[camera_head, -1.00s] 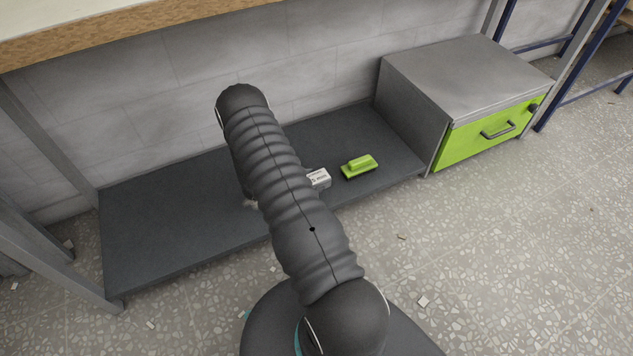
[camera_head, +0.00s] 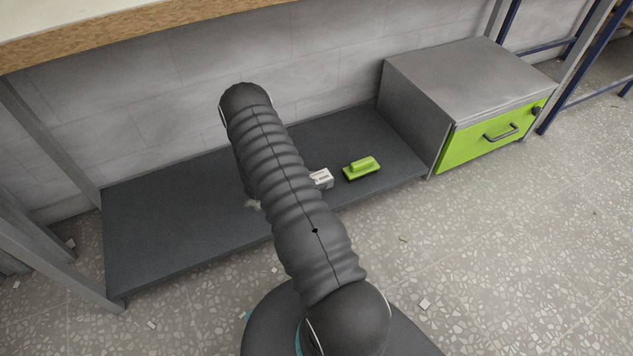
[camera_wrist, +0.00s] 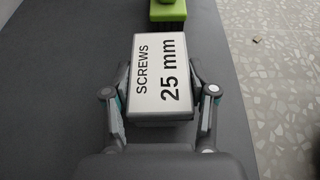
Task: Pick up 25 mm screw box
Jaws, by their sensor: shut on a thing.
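The 25 mm screw box (camera_wrist: 160,75) is a white box labelled "SCREWS 25 mm" in the wrist view. My gripper (camera_wrist: 160,85) is shut on it, with one finger against each long side. In the head view part of a white box (camera_head: 321,178) shows just right of my arm, low over the dark shelf (camera_head: 150,235). My arm hides the rest of it and the gripper there. I cannot tell whether the box touches the shelf.
A green block-shaped tool (camera_head: 362,168) with a dark base lies right of the box; it also shows beyond the box in the wrist view (camera_wrist: 168,10). A grey cabinet with a green drawer (camera_head: 490,135) stands at the right end of the shelf. The shelf's left part is clear.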

